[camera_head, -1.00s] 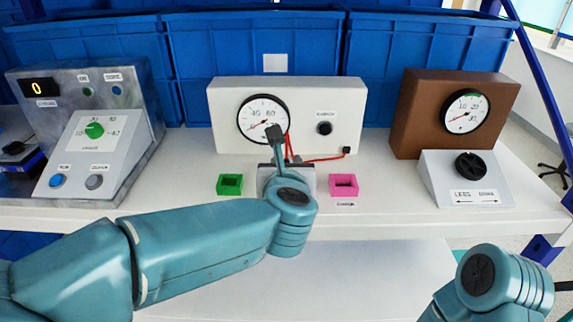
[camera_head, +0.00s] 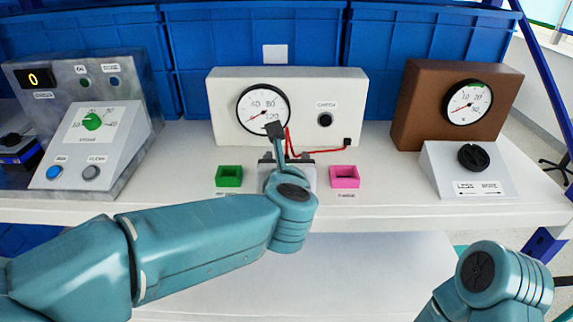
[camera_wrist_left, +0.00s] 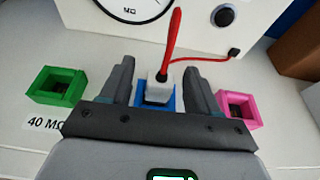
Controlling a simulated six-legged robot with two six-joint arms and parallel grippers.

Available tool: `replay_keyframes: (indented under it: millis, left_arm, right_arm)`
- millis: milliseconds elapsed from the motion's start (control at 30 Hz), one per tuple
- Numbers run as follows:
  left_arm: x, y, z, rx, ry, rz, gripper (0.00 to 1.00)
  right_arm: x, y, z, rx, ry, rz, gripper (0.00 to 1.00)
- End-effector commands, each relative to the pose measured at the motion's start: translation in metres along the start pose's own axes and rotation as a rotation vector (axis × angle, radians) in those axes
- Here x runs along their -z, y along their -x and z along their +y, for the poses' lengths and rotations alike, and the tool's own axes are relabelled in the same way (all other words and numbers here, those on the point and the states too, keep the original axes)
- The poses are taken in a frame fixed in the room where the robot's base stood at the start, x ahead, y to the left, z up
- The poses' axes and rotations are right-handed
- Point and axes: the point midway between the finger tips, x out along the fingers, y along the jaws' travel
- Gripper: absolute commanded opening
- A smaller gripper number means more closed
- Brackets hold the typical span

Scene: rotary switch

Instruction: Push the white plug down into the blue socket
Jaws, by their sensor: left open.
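The white plug (camera_wrist_left: 158,86) with a red cable stands at the blue socket (camera_wrist_left: 172,103), seen in the left wrist view. Its base meets the blue socket, but I cannot tell how deep it sits. My left gripper (camera_wrist_left: 160,66) is open, with one finger on each side of the plug and visible gaps between. In the head view my left arm hides the plug and the blue socket. My right gripper is out of view; only part of my right arm shows at the bottom right.
A green socket (camera_head: 229,176) and a pink socket (camera_head: 344,177) flank the spot. Behind stands a white meter box (camera_head: 348,88), to which the red cable (camera_head: 322,156) runs. A grey control panel (camera_head: 135,95) is left; a brown gauge box (camera_head: 408,105) with a knob (camera_head: 473,157) is right.

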Motion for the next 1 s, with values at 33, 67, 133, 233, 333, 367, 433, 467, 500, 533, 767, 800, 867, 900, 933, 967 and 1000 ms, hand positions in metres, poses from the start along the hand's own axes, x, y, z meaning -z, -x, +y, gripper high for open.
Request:
replay_keyframes:
  millis: [33,67,133,233,333,367,433,467,500,533,767,800,867,900,933,967,1000]
  left_arm:
    - [0.000,0.003,0.000,0.001,0.000,-0.002,0.61]
    - [-0.001,0.006,-0.001,0.002,0.000,-0.002,0.61]
    - [-0.001,0.017,-0.001,0.003,0.000,-0.003,0.61]
    - [-0.001,0.039,-0.001,0.004,0.001,-0.005,0.61]
    - [-0.001,0.067,-0.001,0.005,0.001,-0.005,0.61]
    - [-0.001,0.076,-0.001,0.006,0.000,-0.005,0.61]
    - [-0.001,0.095,-0.001,0.006,0.001,-0.006,0.61]
    - [-0.001,0.102,-0.001,0.005,0.001,-0.004,0.61]
    - [-0.001,0.112,-0.001,0.006,0.001,-0.005,0.61]
    - [-0.001,0.119,-0.001,0.005,0.001,-0.004,0.61]
    - [-0.001,0.155,-0.001,0.003,0.001,-0.003,0.61]
    - [-0.001,0.158,0.000,0.002,0.001,-0.002,0.61]
    - [0.000,0.161,0.000,0.001,0.001,-0.001,0.61]
    - [0.000,0.162,0.000,0.000,0.000,-0.001,0.61]
    - [0.000,0.163,0.000,0.000,0.000,-0.001,0.61]
    - [0.000,0.163,0.000,0.000,0.000,-0.001,0.61]
    - [0.000,0.163,0.000,0.000,0.000,-0.001,0.61]
  right_arm:
    - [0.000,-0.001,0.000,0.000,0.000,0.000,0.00]
    - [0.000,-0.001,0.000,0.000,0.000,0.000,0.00]
    - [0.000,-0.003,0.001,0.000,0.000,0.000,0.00]
    - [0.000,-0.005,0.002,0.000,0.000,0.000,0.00]
    - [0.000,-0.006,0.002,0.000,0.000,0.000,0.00]
    - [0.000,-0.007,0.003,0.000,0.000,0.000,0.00]
    - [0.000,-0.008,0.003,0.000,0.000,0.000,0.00]
    - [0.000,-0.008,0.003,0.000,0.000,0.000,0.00]
    - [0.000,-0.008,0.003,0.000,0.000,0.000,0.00]
    - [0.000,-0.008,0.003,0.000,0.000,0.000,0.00]
    - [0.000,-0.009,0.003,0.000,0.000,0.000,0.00]
    - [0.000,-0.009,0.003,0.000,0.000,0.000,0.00]
    - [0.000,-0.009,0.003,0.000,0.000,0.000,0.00]
    - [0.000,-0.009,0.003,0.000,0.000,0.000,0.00]
    - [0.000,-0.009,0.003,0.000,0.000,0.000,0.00]
    - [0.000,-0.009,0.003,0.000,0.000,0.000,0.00]
    - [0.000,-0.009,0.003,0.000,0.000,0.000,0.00]
